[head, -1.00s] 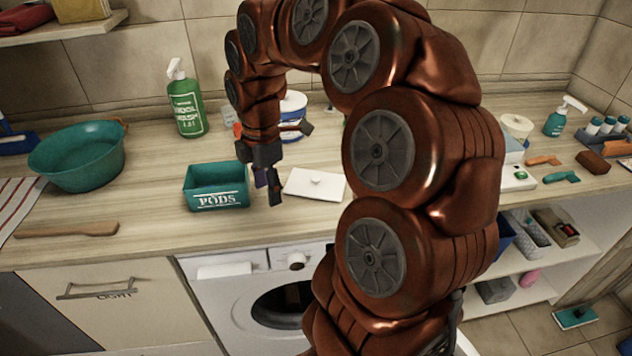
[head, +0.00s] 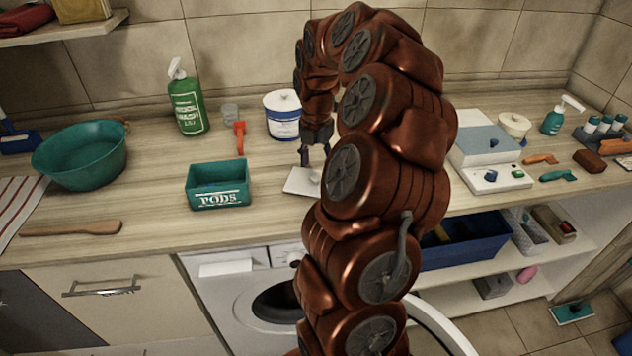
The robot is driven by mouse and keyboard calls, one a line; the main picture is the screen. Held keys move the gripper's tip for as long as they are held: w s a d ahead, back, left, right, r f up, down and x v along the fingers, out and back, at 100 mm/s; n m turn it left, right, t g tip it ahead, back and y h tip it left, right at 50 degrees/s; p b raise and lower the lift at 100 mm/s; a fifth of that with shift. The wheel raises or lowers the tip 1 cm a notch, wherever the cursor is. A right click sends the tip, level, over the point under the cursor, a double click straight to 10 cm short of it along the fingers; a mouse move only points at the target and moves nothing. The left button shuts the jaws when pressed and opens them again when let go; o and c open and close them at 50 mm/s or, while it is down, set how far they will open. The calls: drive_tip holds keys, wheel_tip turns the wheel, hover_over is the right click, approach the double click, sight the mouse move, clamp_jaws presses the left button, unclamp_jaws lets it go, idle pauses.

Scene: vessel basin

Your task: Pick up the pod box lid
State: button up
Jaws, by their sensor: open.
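The pod box lid, a flat white plate (head: 296,182), lies on the wooden counter right of the teal PODS box (head: 218,185). My arm hides the lid's right part. The box stands upright with its top uncovered. My gripper (head: 311,165) is open, pointing down at the lid, with its fingers partly hidden by my arm. I cannot tell whether the fingers touch the lid or its small knob.
A white and blue tub (head: 283,118) and an orange-handled tool (head: 239,137) are behind the lid. A green wash bottle (head: 187,105) and teal basin (head: 80,155) are left. A white and grey device (head: 489,155) is right. The counter's front edge is close.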

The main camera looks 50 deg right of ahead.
sight(315, 177)
drive_tip(key=shift+w+d+f+p, duration=0.15)
drive_tip(key=shift+f+p, duration=0.4)
drive_tip(key=shift+f, duration=0.7)
drive_tip(key=shift+w+a+f+p, duration=0.1)
drive_tip(key=shift+f+p, duration=0.4)
drive_tip(key=shift+f, duration=0.75)
drive_tip(key=shift+c, duration=0.4)
clamp_jaws()
